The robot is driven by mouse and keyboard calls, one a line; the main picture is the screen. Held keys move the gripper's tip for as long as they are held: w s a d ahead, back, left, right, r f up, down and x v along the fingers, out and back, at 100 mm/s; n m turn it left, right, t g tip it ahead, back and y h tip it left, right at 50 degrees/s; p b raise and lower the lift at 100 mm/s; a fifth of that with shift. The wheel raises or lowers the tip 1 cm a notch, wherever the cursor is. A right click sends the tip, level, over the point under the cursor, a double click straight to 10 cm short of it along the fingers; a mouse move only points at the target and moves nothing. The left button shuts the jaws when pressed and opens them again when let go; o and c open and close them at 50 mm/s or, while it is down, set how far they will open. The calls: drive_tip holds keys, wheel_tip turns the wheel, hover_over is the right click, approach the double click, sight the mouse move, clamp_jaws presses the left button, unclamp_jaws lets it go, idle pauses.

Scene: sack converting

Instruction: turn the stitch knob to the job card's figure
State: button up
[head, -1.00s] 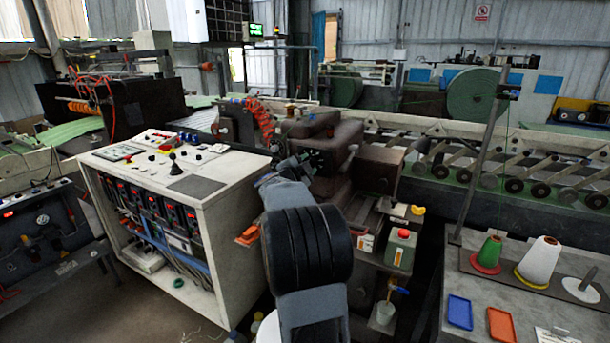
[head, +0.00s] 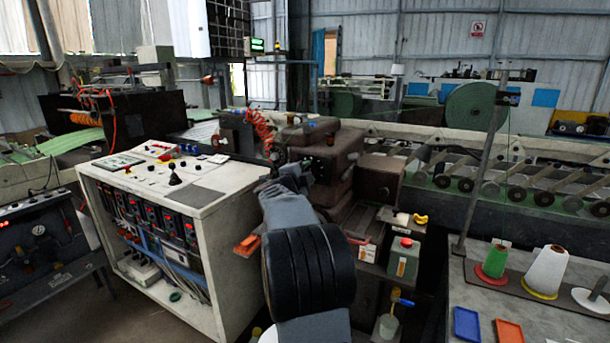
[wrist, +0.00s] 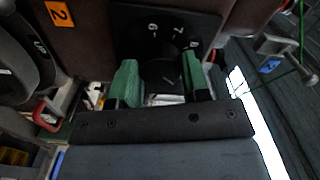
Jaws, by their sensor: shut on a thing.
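In the wrist view, the stitch knob (wrist: 168,72) is dark and round, on a black dial plate (wrist: 130,25) with pale figures; 6 and 7 are legible, with another partly seen at the right. My gripper (wrist: 158,80) has its green fingers on either side of the knob, shut on it. The knob's pointer setting is too dark to read. In the head view, my arm reaches to the brown stitching machine (head: 325,140), and its own wrist hides the knob and jaws. I cannot pick out the job card in either current view.
A white control cabinet (head: 225,235) stands left of my arm.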

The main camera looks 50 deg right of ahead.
drive_tip(key=shift+r, duration=0.1)
drive_tip(key=o, duration=0.6)
drive_tip(key=shift+s+d, duration=0.1)
drive_tip(key=shift+d, duration=0.05)
drive_tip(key=o, duration=0.3)
drive_tip(key=b+v, duration=0.1)
drive_tip(key=v, duration=1.3)
